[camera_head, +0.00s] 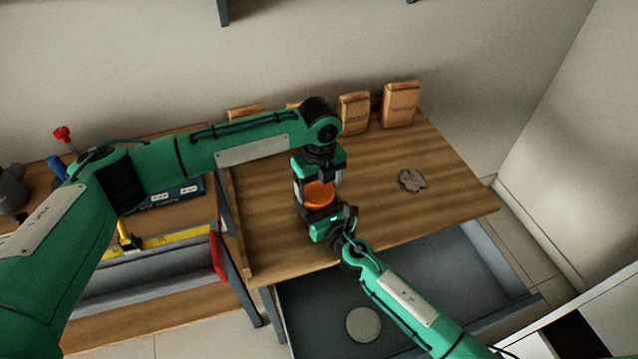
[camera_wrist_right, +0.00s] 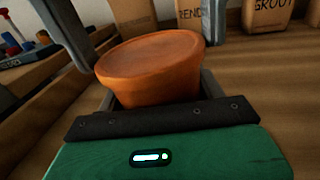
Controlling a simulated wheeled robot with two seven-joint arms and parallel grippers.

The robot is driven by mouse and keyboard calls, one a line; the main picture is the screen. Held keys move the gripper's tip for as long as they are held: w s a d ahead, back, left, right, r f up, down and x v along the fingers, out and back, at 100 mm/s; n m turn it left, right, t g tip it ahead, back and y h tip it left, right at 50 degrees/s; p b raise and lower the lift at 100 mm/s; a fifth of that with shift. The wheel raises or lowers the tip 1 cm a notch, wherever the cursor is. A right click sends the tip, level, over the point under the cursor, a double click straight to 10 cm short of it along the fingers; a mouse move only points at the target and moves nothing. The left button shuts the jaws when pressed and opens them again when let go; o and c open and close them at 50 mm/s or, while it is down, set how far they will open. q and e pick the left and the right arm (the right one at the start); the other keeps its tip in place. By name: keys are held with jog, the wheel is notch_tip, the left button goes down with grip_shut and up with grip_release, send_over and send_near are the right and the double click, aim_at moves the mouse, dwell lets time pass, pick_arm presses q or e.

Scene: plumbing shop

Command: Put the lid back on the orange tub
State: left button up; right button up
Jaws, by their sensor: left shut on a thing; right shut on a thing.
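The orange tub (camera_head: 320,195) stands on the wooden bench, partly hidden by my grippers in the head view. In the right wrist view, the tub (camera_wrist_right: 155,92) sits between my right gripper's fingers, with a wider, smooth orange top, seemingly its lid (camera_wrist_right: 150,55), over it and slightly tilted. I cannot tell whether the lid is fully seated. My left gripper (camera_head: 317,184) reaches down from above and is shut on the lid, its grey fingers at either side. My right gripper (camera_head: 325,208) is shut on the tub from the near side.
Several brown paper bags (camera_head: 400,104) stand along the bench's back edge. A grey flange (camera_head: 411,180) lies to the right, with clear wood around it. A pale disc (camera_head: 363,323) lies below the front edge. Tools, including a yellow level (camera_head: 165,240), are at the left.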

pick_arm(q)
jog(key=shift+f, duration=0.2)
jog(key=o, duration=0.9)
jog(key=shift+o, duration=0.2)
notch_tip(320, 180, up, 12)
pick_arm(e)
jog(key=o, duration=1.5)
jog(key=shift+c, duration=0.2)
